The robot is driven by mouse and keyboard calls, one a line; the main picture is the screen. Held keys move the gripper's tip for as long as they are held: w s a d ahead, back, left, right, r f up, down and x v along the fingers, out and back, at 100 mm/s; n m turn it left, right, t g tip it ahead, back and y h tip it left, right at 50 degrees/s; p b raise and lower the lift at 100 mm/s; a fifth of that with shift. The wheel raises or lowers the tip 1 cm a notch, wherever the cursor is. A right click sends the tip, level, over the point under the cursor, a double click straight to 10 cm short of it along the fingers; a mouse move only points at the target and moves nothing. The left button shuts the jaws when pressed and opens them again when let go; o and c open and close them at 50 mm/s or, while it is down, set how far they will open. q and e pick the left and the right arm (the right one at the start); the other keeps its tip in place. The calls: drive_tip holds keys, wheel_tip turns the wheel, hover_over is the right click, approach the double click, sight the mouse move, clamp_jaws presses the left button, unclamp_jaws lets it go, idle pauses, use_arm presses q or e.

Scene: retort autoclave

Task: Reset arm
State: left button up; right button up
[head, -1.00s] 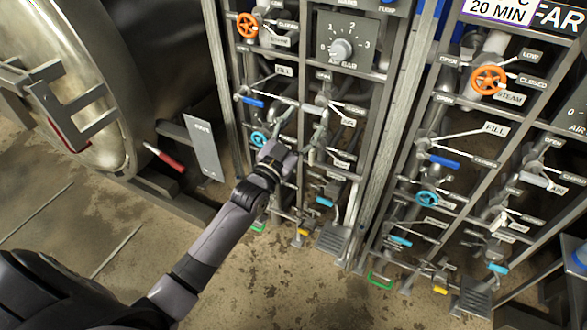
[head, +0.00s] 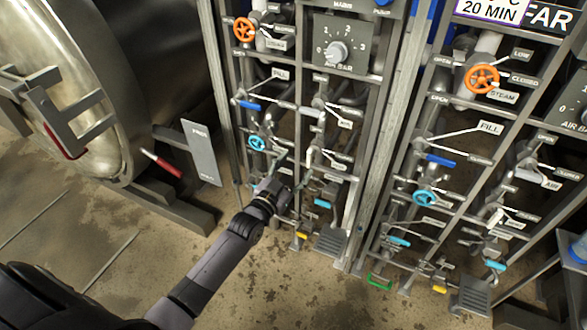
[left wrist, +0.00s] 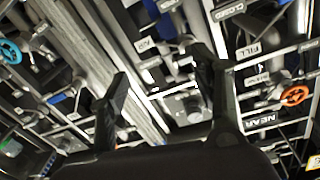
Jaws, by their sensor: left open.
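My left arm comes in from the lower left in the head view, and its gripper (head: 286,179) is in front of the lower part of the near valve panel. In the left wrist view the two dark fingers of the left gripper (left wrist: 163,95) stand apart with nothing between them. The panel's valves and pipes lie beyond the fingers. In the head view the gripper is just below a light-blue handwheel (head: 257,142). I cannot tell whether it touches any pipe. My right gripper is not in view.
The near panel has an orange handwheel (head: 244,29), a blue lever (head: 249,105) and an air dial (head: 337,52). A second panel to the right has another orange handwheel (head: 482,78). The round autoclave door (head: 75,100) and a red handle (head: 166,166) are at left. Floor is open below.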

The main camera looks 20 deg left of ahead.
use_arm(q)
drive_tip(key=shift+f, duration=0.1)
drive_tip(key=s+f+g, duration=0.3)
drive_tip(key=s+f, duration=0.3)
drive_tip(key=f, duration=0.4)
drive_tip(key=s+f+n+g+y, duration=0.15)
drive_tip(key=s+f, duration=0.35)
drive_tip(key=f, duration=0.6)
drive_tip(key=s+f+m+g, duration=0.1)
drive_tip(key=s+f+g, duration=0.4)
drive_tip(key=f, duration=0.5)
drive_tip(key=s+f+g, duration=0.2)
drive_tip(key=s+f, duration=0.3)
drive_tip(key=s, duration=0.7)
drive_tip(key=s+d+f+g, duration=0.1)
drive_tip(key=s+f+g, duration=0.2)
drive_tip(key=s, duration=1)
drive_tip(key=s+f+g, duration=0.2)
drive_tip(key=s+f, duration=0.7)
drive_tip(key=s, duration=0.4)
drive_tip(key=shift+d+f+n, duration=0.25)
drive_tip(key=shift+d+n, duration=0.15)
drive_tip(key=shift+n, duration=0.05)
drive_tip(key=shift+w+g, duration=0.15)
drive_tip(key=shift+g, duration=0.1)
drive_tip(key=shift+a, duration=0.1)
drive_tip(key=shift+c, duration=0.4)
